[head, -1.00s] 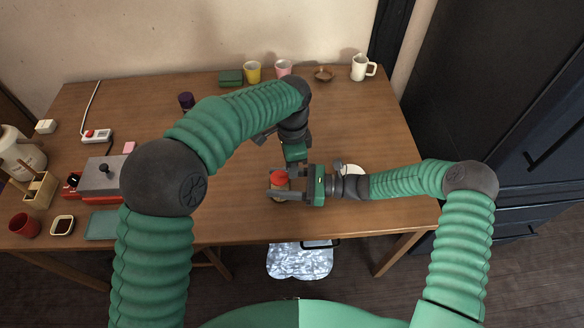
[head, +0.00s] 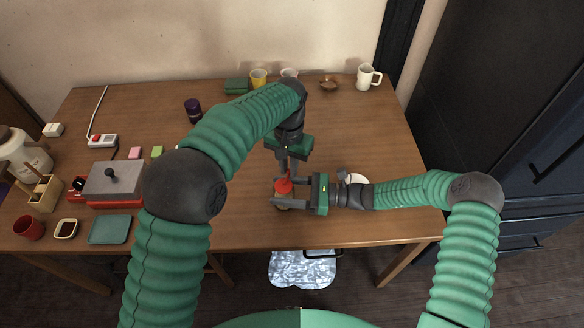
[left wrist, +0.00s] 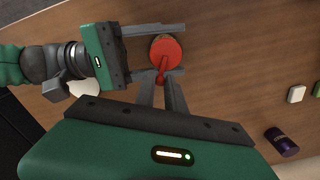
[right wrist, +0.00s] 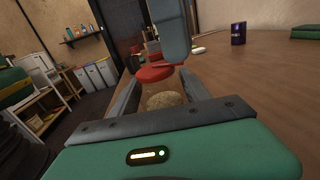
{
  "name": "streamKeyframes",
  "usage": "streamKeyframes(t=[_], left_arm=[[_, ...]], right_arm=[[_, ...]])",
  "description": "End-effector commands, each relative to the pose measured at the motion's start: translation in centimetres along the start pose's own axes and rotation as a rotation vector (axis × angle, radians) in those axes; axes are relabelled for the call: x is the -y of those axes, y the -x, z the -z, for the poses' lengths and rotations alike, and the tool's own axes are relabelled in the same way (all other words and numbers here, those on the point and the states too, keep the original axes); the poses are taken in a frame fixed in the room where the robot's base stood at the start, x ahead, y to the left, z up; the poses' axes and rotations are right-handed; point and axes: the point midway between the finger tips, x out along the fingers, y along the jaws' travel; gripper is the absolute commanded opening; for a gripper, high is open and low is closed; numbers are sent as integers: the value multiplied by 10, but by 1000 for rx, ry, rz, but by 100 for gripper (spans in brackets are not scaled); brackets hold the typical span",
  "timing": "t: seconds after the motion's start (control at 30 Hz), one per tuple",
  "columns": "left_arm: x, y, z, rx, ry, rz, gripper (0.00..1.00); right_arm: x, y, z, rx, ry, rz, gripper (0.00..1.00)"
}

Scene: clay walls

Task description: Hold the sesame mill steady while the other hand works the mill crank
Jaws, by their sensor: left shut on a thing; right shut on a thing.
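The sesame mill (head: 283,187) stands near the table's front edge, with a red top and crank. In the left wrist view its round red top (left wrist: 167,48) shows with the red crank arm (left wrist: 162,68) reaching toward my left fingers. In the right wrist view the tan mill body (right wrist: 165,100) sits between my right fingers. My right gripper (head: 284,196) comes from the right and is shut on the mill body. My left gripper (head: 287,172) comes from behind and above, shut on the crank; its fingers partly hide the crank's end.
A white dish (head: 354,179) lies partly behind my right wrist. A grey-topped red machine (head: 113,182), a green tray (head: 110,229) and a red cup (head: 28,226) stand at the left. Cups and a bowl (head: 330,83) line the back. The table's middle is largely clear.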

Motion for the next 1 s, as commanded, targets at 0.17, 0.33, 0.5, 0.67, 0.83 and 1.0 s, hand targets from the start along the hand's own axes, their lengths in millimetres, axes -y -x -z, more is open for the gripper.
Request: streamKeyframes(t=[0.17,0.33,0.5,0.67,0.83,1.0], left_arm=[[5,2,2,-10,162,-1,0],[11,2,1,-11,308,0,0],[15,2,-1,-10,427,-1,0],[18,2,-2,-10,506,-1,0],[19,2,-3,-10,555,-1,0],[20,2,-3,-11,576,0,0]], right_arm=[[-3,-2,1,0,-2,-8,3],[-4,-2,1,0,-2,-9,3],[-4,-2,1,-1,-2,-9,3],[-4,-1,1,-1,-2,-9,3],[-4,-1,1,-1,-2,-8,3],[-4,-1,1,-1,-2,-8,3]])
